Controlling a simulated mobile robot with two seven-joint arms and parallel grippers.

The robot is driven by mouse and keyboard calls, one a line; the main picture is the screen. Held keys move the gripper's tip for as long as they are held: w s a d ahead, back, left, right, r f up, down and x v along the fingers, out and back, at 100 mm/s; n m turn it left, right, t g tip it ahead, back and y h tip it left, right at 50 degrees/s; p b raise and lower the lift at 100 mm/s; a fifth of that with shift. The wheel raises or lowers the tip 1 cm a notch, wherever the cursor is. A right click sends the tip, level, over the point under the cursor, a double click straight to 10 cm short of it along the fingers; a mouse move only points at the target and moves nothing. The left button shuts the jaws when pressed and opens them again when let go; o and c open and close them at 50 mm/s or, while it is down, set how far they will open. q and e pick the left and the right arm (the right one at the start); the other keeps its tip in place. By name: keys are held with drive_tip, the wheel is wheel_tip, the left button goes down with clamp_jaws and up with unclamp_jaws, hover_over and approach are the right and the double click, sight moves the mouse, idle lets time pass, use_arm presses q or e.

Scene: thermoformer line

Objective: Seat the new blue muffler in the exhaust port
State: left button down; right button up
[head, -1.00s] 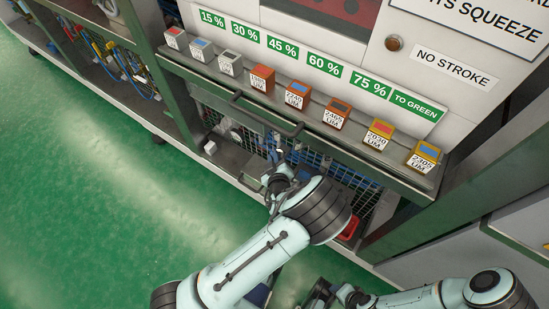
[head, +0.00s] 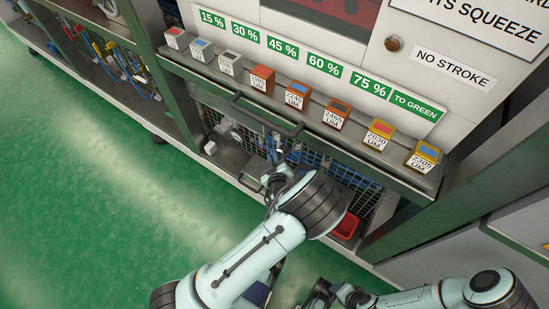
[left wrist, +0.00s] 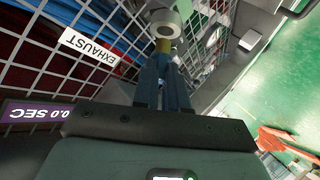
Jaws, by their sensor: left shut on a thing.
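My left gripper (head: 277,165) reaches into the caged bay under the machine's shelf in the head view. In the left wrist view its fingers (left wrist: 165,75) are closed around the blue muffler (left wrist: 167,88), whose body is largely hidden between them. A brass-yellow end (left wrist: 163,46) sticks out beyond the fingertips. A round grey port (left wrist: 166,24) with a dark hole sits right at that end; I cannot tell whether they touch. A white EXHAUST label (left wrist: 90,47) is on the mesh to its left. My right gripper (head: 322,292) is low in the head view, its jaws unclear.
A wire mesh (left wrist: 60,75) runs close along the left of the wrist view. The shelf (head: 215,68) with several labelled blocks and a dark handle (head: 262,115) overhang the bay. A red tray (head: 346,227) lies at its right. Green floor (head: 80,180) is open at left.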

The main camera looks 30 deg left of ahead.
use_arm(q)
drive_tip(key=shift+w+d+f+b, duration=0.1)
drive_tip(key=shift+w+f+b, duration=0.4)
drive_tip(key=shift+f, duration=0.1)
drive_tip(key=shift+w+f+b, duration=0.35)
drive_tip(key=shift+f+b, duration=0.1)
drive_tip(key=shift+f, duration=0.15)
use_arm(e)
drive_tip(key=shift+f, duration=1.15)
use_arm(q)
drive_tip(key=c, duration=1.1)
unclamp_jaws()
use_arm(e)
drive_tip(key=shift+s, duration=0.1)
use_arm(q)
drive_tip(key=p+v, duration=0.3)
drive_tip(key=v, duration=1)
drive_tip(key=shift+r, duration=0.25)
use_arm(e)
drive_tip(key=r, duration=0.1)
drive_tip(key=s+r, duration=0.1)
drive_tip(key=r, duration=0.1)
drive_tip(key=shift+s+a+r+g, duration=0.25)
drive_tip(key=shift+s+a+g, duration=0.05)
drive_tip(key=shift+a, duration=0.1)
use_arm(q)
drive_tip(key=shift+s+d, duration=0.1)
drive_tip(key=shift+s, duration=0.05)
